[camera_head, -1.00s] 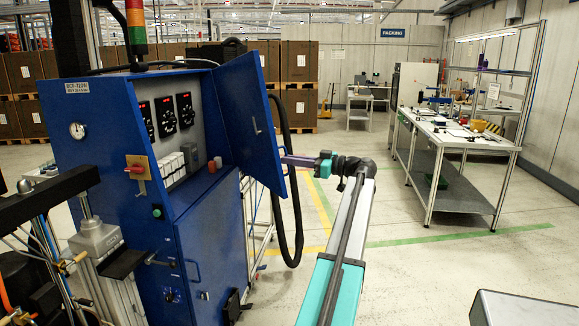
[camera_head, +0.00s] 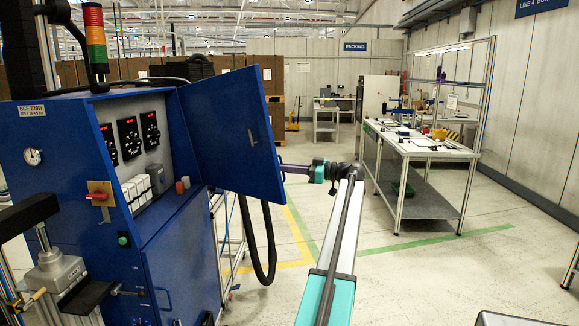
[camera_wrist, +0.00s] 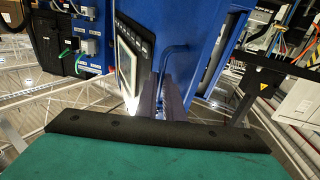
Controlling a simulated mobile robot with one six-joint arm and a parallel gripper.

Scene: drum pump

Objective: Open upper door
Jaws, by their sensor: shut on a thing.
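The blue cabinet (camera_head: 70,150) stands at the left in the head view. Its upper door (camera_head: 222,135) stands open, swung out from the right side of the opening. Gauges and switches inside the upper compartment (camera_head: 137,150) are exposed. My gripper (camera_head: 284,170) is at the door's outer edge, and its fingertips are partly hidden by the door. In the wrist view, the purple fingers (camera_wrist: 164,105) are shut around the lower part of a bent blue handle (camera_wrist: 167,62) on the door.
The lower blue door (camera_head: 182,255) is closed. A black hose (camera_head: 262,250) hangs beside the cabinet, below my gripper. A workbench (camera_head: 425,150) stands at the right. The floor between the bench and cabinet is mostly clear, with yellow and green lines.

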